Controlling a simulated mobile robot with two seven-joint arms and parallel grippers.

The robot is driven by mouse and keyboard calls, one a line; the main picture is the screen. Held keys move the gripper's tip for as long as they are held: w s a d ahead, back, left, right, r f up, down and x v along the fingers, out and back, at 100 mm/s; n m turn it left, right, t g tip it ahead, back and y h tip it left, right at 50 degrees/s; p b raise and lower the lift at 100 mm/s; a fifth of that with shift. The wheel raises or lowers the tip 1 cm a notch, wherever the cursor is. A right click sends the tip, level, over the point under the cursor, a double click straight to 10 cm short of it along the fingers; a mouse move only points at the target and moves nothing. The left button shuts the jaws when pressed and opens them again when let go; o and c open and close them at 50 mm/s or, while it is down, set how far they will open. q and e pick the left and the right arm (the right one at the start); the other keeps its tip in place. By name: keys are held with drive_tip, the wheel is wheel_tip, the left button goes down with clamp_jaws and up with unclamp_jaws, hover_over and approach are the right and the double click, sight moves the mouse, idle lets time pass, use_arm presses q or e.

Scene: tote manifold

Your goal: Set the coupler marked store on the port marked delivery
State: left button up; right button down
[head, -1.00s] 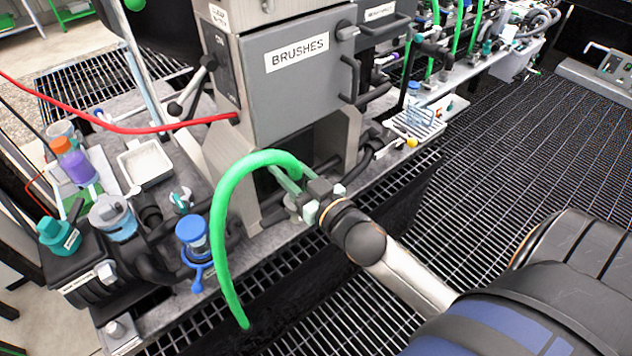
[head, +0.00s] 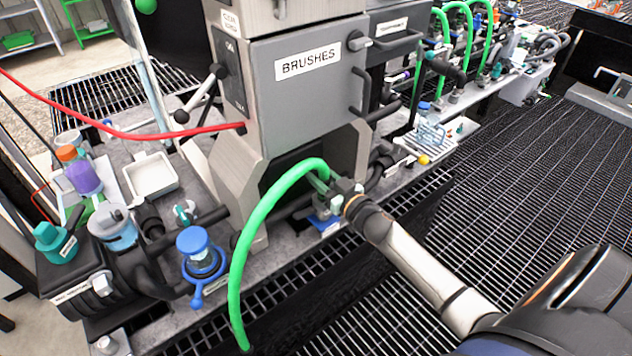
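A green hose (head: 262,215) arches up from the lower middle of the head view, and its upper end runs into my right gripper (head: 331,189). My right gripper is shut on the fitting at this hose end, in front of the opening under the grey cabinet. The fitting is mostly hidden by the fingers, and no "store" marking can be read on it. A blue part (head: 323,222) shows on the bench edge just below the gripper; whether they touch cannot be told. No "delivery" marking can be read. My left gripper is not in view.
The grey cabinet marked BRUSHES (head: 305,110) stands close behind the gripper. A blue-capped jar (head: 193,243), a white tray (head: 150,174) and a purple bottle (head: 84,178) are on the left. More green hoses (head: 444,50) stand at the back right. The grating (head: 520,160) is clear.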

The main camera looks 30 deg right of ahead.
wheel_tip(320, 180, down, 2)
drive_tip(key=shift+a+f, duration=0.1)
drive_tip(key=shift+f, duration=0.05)
drive_tip(key=c, duration=0.6)
unclamp_jaws()
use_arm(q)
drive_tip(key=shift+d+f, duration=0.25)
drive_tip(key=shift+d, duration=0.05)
use_arm(e)
drive_tip(key=shift+o, duration=0.2)
